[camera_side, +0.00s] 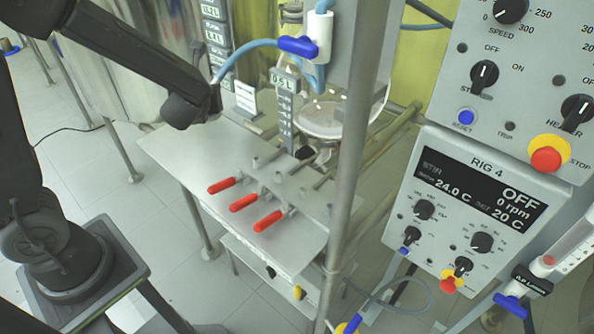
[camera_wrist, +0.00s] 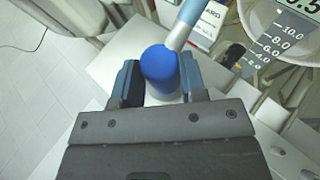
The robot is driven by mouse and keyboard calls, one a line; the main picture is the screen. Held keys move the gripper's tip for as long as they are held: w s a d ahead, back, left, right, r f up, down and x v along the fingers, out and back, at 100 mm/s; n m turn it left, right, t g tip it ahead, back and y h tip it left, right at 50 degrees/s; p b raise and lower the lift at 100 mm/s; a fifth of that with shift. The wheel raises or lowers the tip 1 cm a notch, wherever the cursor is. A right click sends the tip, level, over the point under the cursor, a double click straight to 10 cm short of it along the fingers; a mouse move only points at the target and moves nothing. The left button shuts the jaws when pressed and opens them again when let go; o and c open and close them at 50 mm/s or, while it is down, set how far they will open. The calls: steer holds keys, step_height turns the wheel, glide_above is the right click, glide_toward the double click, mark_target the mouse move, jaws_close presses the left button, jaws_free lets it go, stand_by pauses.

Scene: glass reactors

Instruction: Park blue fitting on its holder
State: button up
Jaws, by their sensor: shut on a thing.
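The blue fitting (camera_wrist: 160,63) shows in the wrist view as a round blue end with a pale blue hose (camera_wrist: 187,22) running up from it. My gripper (camera_wrist: 160,82) is shut on it, with one finger on each side. In the side view my gripper (camera_side: 214,100) is above the left part of the metal table, and the fitting is hidden or too small to make out there. The hose (camera_side: 245,50) arcs from my gripper up to a blue-handled valve (camera_side: 299,46). I cannot tell which part is the fitting's holder.
The metal table (camera_side: 185,150) carries several red-handled valves (camera_side: 243,202) at its front edge and a labelled post (camera_side: 286,112). A glass vessel (camera_side: 330,118) stands behind a vertical steel pole (camera_side: 352,150). A control panel (camera_side: 475,190) is at right.

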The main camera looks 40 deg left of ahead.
steer(key=w+d+f+m+t+h, duration=0.2)
steer(key=w+d+m+h, duration=0.1)
steer(key=d, duration=0.5)
steer(key=w+d+f+m+t+h, duration=0.2)
steer(key=w+d+f+m+h, duration=0.1)
steer(key=d, duration=0.5)
steer(key=s+d+f+m+h, duration=0.1)
steer(key=d+f+m+h, duration=0.2)
steer(key=d, duration=0.5)
steer(key=d+f+m+h, duration=0.2)
steer(key=d+h, duration=0.1)
steer(key=d, duration=0.4)
steer(key=shift+d+f, duration=0.1)
steer(key=shift+f, duration=2.45)
steer(key=shift+f, duration=0.1)
steer(key=o, duration=1.2)
steer(key=shift+c, duration=0.2)
steer(key=shift+s, duration=0.1)
